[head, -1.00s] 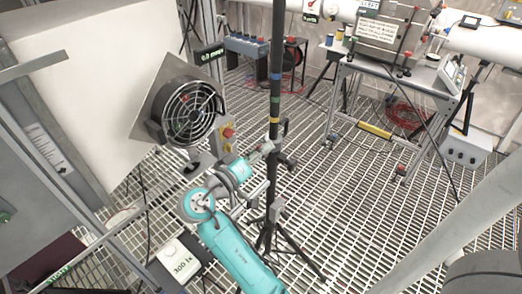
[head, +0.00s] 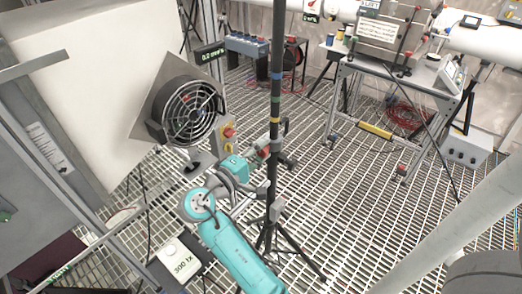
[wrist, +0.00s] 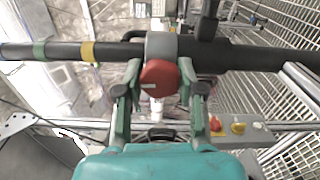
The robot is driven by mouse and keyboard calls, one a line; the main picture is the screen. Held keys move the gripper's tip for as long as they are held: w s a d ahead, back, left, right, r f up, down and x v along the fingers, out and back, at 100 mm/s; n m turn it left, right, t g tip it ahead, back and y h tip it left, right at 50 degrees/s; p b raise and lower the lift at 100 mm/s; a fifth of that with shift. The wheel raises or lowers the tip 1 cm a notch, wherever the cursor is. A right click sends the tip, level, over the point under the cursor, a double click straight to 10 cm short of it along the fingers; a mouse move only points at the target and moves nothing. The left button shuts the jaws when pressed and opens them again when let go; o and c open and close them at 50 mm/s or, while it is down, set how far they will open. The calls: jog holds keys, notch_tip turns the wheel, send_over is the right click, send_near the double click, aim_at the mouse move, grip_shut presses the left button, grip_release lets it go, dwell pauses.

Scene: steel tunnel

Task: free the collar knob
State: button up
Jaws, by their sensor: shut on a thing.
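The red collar knob (wrist: 160,78) sits in the middle of the wrist view, on a grey collar (wrist: 161,45) around a dark pole (wrist: 255,57). My gripper (wrist: 159,82) has one finger on each side of the knob and is shut on it. In the head view my gripper (head: 262,153) is beside the upright pole (head: 276,95) at the collar's height. The knob is small there and partly hidden by the gripper. The pole carries blue, green and yellow bands and stands on a tripod (head: 277,212).
A round caged fan (head: 188,110) stands left of the pole, with a box with red and yellow buttons (head: 228,133) near it. A steel bench (head: 383,68) is at the back right. Open grating floor (head: 345,190) lies right of the pole.

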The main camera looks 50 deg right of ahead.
jog(key=shift+n, duration=0.5)
jog(key=o, duration=1.2)
jog(key=a, duration=1.2)
jog(key=shift+s, duration=0.15)
jog(key=shift+s, duration=0.1)
